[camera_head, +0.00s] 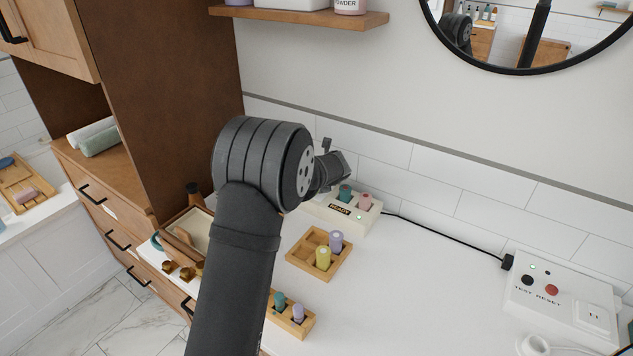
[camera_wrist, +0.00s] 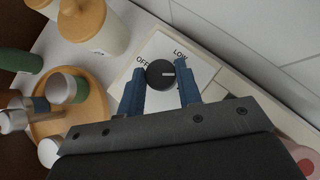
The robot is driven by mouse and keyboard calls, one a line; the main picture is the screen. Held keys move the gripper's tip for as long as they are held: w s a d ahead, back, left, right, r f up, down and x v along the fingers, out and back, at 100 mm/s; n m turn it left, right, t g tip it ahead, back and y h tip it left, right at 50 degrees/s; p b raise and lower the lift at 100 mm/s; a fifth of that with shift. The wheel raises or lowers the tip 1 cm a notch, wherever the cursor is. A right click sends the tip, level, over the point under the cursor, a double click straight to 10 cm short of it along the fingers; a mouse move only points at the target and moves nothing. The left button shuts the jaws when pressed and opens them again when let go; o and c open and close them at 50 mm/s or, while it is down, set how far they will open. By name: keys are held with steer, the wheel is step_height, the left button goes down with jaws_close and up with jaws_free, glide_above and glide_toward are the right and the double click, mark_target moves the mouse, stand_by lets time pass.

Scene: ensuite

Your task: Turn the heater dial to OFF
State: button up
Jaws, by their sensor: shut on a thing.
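In the wrist view, the heater dial (camera_wrist: 157,79) is a round black knob with a short white mark on a white panel (camera_wrist: 159,46). The word OFF is at the dial's upper left and LOW at its upper right. The white mark lies right of the dial's centre, on the side away from OFF. My gripper (camera_wrist: 161,82) has one blue finger on each side of the dial and is shut on it. In the head view, my dark arm hides the dial and the gripper's fingertips.
In the wrist view, a round wooden tray (camera_wrist: 94,103) with containers and a cream jar (camera_wrist: 109,34) stand left of the panel. In the head view, a white READY box (camera_head: 338,211), a wooden block (camera_head: 305,264) and a TEST/RESET box (camera_head: 556,299) stand on the counter. Its middle is clear.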

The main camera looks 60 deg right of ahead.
steer(key=n+y, duration=0.1)
steer(key=n, duration=0.1)
steer(key=n+t+y, duration=0.1)
steer(key=n, duration=0.1)
steer(key=n+t+y, duration=0.1)
steer(key=y, duration=0.1)
steer(key=shift+s+d+n, duration=0.2)
steer(key=shift+d+n, duration=0.15)
steer(key=shift+n, duration=0.05)
steer(key=shift+d+n+y, duration=0.15)
steer(key=shift+n+y, duration=1.35)
steer(key=shift+n, duration=0.4)
steer(key=o, duration=1)
steer(key=v, duration=0.7)
steer(key=shift+s+d+r, duration=0.1)
steer(key=shift+s+r, duration=0.05)
